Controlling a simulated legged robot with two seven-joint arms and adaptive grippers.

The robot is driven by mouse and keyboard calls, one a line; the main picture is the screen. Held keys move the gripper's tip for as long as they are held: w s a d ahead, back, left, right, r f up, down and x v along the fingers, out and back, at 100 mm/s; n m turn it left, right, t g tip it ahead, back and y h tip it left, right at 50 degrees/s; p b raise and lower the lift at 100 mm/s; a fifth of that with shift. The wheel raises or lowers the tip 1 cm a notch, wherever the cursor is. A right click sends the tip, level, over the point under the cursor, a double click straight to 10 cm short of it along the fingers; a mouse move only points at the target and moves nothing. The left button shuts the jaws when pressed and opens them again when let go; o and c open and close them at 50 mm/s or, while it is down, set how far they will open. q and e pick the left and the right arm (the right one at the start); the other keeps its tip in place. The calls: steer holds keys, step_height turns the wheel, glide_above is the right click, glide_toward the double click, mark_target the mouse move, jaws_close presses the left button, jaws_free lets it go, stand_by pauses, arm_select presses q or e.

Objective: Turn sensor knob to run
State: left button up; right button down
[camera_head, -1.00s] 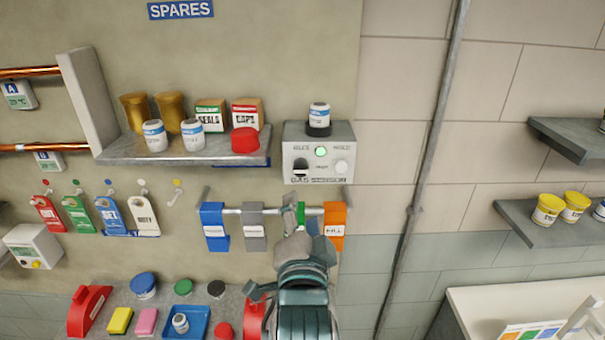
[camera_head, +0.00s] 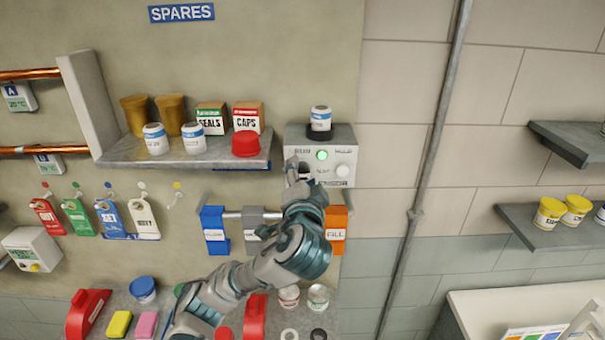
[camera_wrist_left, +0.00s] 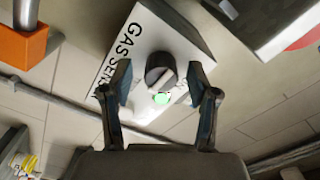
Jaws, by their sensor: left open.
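The gas sensor box (camera_head: 348,140) is a light grey box on the wall with a lit green lamp (camera_head: 322,155). In the head view my left gripper (camera_head: 297,172) is at the lower left of its face and covers most of the knob there. In the left wrist view the round dark knob (camera_wrist_left: 157,62) with a pale bar sits between the two fingers of my left gripper (camera_wrist_left: 160,88). The fingers are open, one on each side of the knob, with gaps visible. The green lamp (camera_wrist_left: 161,98) shows beside the knob. The run mark is not readable. My right gripper is not in view.
A white jar (camera_head: 320,117) stands on top of the box, and a pale round button (camera_head: 342,171) is on its right side. A shelf (camera_head: 130,150) with jars and boxes is to the left.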

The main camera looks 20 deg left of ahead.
arm_select(q)
steer(key=shift+w, duration=0.15)
jaws_close()
steer(key=shift+d+f, duration=0.1)
